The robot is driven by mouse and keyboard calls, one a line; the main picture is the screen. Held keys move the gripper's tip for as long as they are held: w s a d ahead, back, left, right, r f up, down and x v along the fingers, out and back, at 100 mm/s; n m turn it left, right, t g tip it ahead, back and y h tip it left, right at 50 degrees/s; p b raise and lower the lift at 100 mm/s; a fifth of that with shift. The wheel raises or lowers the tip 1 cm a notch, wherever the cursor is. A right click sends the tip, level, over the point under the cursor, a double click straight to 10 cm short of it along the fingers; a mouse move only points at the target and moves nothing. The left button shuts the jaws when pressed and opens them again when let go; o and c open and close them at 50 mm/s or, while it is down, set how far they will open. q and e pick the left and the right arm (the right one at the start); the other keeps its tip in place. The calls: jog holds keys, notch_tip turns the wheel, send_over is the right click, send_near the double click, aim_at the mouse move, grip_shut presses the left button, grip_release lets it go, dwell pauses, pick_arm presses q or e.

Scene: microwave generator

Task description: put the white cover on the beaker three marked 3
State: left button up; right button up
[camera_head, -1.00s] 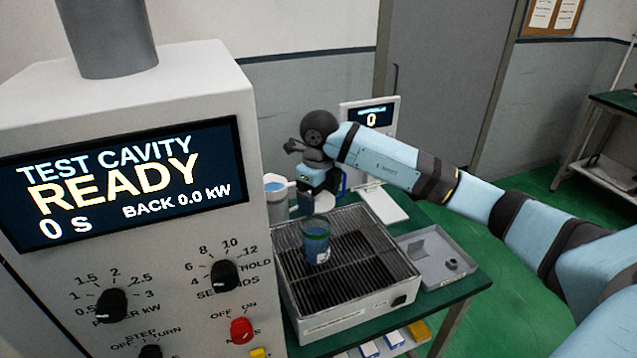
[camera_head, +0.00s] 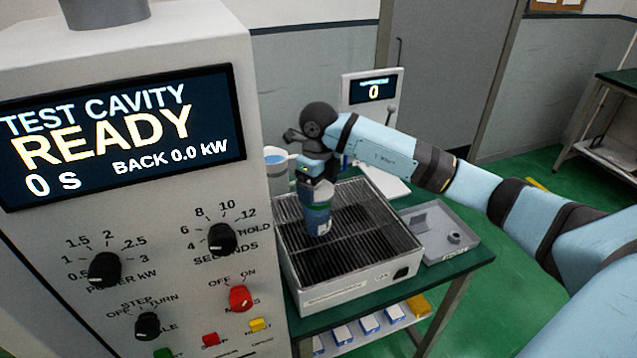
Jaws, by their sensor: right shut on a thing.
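A small beaker (camera_head: 318,222) with a blue and white label stands upright on the dark slatted top of a pale box; I cannot read its mark. My right gripper (camera_head: 317,190) points down over its upper part and is shut, apparently on this beaker, whose rim it hides. I cannot make out a white cover in this view. A pale jug-like vessel (camera_head: 276,161) with blue content stands behind, left of the gripper. My left gripper is not in view.
The slatted box (camera_head: 375,232) sits on a green table. A grey tray (camera_head: 440,238) with small parts lies to its right. The tall test cavity cabinet (camera_head: 130,215) blocks the left. A small display showing 0 (camera_head: 374,92) stands behind.

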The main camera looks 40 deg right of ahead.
dwell(0.4)
dwell(0.4)
jog(key=shift+f+b, duration=0.5)
jog(key=shift+f, duration=0.05)
dwell(0.4)
jog(key=o, duration=0.7)
jog(key=shift+o, duration=0.2)
jog(key=shift+r, duration=0.1)
jog(key=shift+r+p, duration=1.85)
jog(key=shift+r, duration=1.65)
